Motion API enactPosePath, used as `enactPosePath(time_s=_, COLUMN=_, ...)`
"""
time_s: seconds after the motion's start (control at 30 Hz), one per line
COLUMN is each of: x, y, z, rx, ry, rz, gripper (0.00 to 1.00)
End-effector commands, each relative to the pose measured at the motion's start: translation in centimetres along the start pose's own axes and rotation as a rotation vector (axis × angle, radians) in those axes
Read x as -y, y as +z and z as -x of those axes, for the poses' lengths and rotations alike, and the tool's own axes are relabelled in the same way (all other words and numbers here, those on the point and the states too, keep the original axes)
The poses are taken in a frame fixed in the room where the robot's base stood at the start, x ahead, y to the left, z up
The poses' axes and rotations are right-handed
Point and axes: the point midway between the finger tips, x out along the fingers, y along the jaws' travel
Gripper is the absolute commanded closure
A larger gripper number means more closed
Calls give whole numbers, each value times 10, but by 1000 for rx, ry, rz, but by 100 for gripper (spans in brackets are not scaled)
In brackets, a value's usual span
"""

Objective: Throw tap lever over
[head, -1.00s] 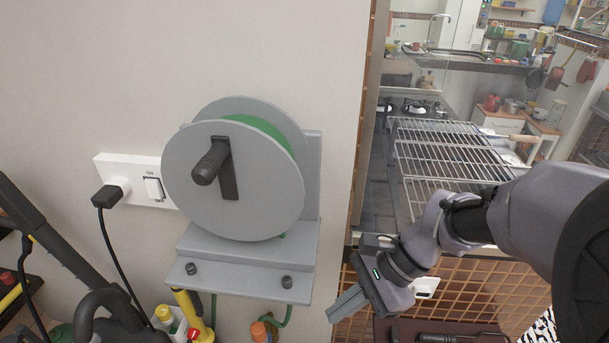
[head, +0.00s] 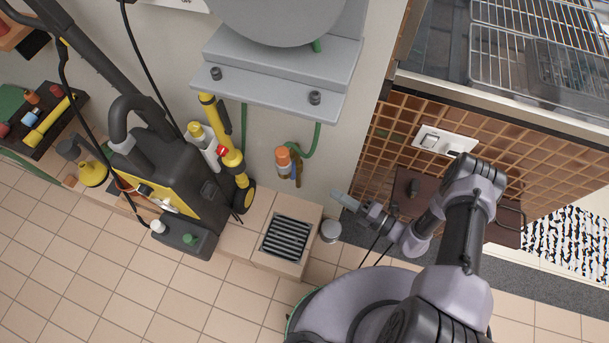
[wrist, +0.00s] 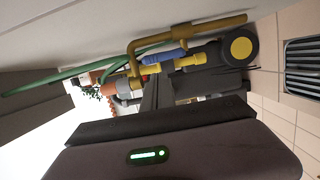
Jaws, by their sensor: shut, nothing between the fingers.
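The brass tap (head: 297,172) is on the wall below the hose reel, beside an orange hose connector (head: 283,157). It is small in the head view, and its lever is hard to make out there. In the wrist view a brass pipe (wrist: 190,28) bends down, with a blue piece (wrist: 165,56) beside it that looks like the lever; I cannot tell which way it is set. My gripper (head: 338,197) is shut and empty, to the right of the tap and lower in the head view, apart from it. In the wrist view its dark fingers (wrist: 163,92) partly cover the things behind.
The grey hose reel bracket (head: 270,85) juts out above the tap, with a green hose (head: 308,148) hanging below. A yellow-black pressure washer (head: 170,180) stands left. The tiled counter (head: 425,110) is right.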

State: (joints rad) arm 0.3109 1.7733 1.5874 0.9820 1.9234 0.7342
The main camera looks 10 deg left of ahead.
Motion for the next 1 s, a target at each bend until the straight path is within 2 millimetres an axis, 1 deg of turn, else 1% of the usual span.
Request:
enactPosePath(time_s=0.3, x=3, y=-3, z=-69, rx=-10, ry=-1, rz=4, gripper=100)
enactPosePath(time_s=0.5, x=3, y=-3, z=-107, rx=-9, ry=-1, rz=6, gripper=100)
enactPosePath(time_s=0.6, x=2, y=-2, z=-119, rx=-7, ry=-1, rz=5, gripper=100)
enactPosePath(time_s=0.7, x=1, y=-2, z=-126, rx=-7, ry=-1, rz=4, gripper=100)
enactPosePath(time_s=1.0, x=0, y=-2, z=-128, rx=-5, ry=-1, rz=4, gripper=100)
